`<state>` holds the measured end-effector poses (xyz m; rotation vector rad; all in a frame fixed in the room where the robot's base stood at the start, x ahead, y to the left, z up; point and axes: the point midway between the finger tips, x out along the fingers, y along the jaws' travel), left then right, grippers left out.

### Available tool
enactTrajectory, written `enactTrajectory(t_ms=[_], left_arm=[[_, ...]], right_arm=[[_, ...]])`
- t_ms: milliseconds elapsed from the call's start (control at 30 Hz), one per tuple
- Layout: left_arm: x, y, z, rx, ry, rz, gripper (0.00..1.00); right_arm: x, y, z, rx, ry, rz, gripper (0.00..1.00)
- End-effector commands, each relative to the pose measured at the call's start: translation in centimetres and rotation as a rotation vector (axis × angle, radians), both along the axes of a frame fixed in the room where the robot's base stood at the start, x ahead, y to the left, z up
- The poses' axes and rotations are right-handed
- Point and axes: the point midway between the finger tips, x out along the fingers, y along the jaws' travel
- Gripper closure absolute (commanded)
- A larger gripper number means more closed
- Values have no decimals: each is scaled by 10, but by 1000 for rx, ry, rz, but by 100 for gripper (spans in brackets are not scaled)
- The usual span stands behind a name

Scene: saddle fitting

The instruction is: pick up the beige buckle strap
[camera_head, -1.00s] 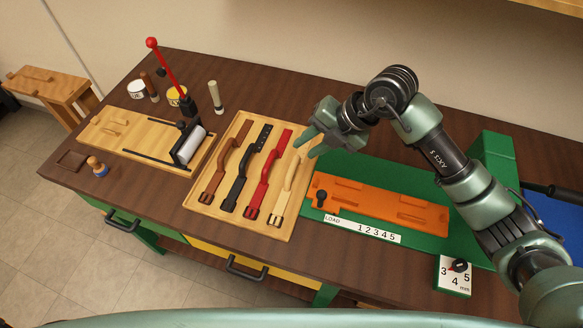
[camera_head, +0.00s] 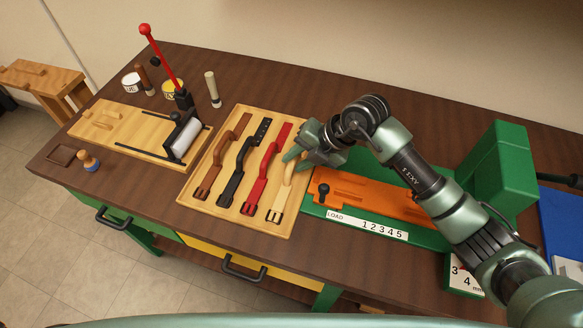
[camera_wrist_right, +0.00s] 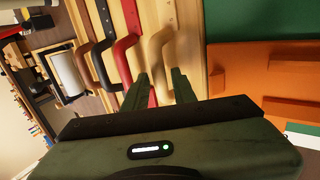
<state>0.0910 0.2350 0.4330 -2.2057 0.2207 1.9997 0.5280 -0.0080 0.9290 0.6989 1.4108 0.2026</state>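The beige buckle strap (camera_head: 281,200) lies at the right end of the wooden tray (camera_head: 228,225), its buckle toward the tray's front edge. In the right wrist view the beige strap (camera_wrist_right: 153,50) has a raised handle-like loop that reaches between my fingertips. My right gripper (camera_head: 291,163) is at the strap's upper part, with its fingers apart on either side of it in the right wrist view (camera_wrist_right: 160,84). Whether the fingers touch the strap cannot be told. My left gripper is not in view.
Red (camera_head: 262,178), black (camera_head: 238,175) and brown (camera_head: 219,160) straps lie left of the beige one in the tray, the red one close by. An orange plate (camera_head: 370,196) on a green base is right of the tray. A roller press (camera_head: 181,137) stands left.

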Motion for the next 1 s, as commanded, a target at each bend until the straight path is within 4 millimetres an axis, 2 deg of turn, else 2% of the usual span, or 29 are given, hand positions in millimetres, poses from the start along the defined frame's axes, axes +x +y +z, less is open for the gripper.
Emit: enactTrajectory(t_ms=[200, 400, 433, 500, 533, 867, 1000], left_arm=[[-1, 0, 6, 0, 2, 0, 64], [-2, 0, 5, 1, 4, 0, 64], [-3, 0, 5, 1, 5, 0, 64], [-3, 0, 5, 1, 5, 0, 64], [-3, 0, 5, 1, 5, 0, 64], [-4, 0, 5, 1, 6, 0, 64], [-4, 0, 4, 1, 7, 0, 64]], right_arm=[[4, 12, -18, 0, 0, 0, 73], [4, 12, -20, 0, -1, -1, 73], [4, 12, -20, 0, -1, -1, 76], [4, 12, -20, 0, -1, -1, 96], [4, 12, -20, 0, -1, -1, 100], [5, 12, -19, 0, -1, -1, 100], [5, 12, -12, 0, -2, 0, 100]])
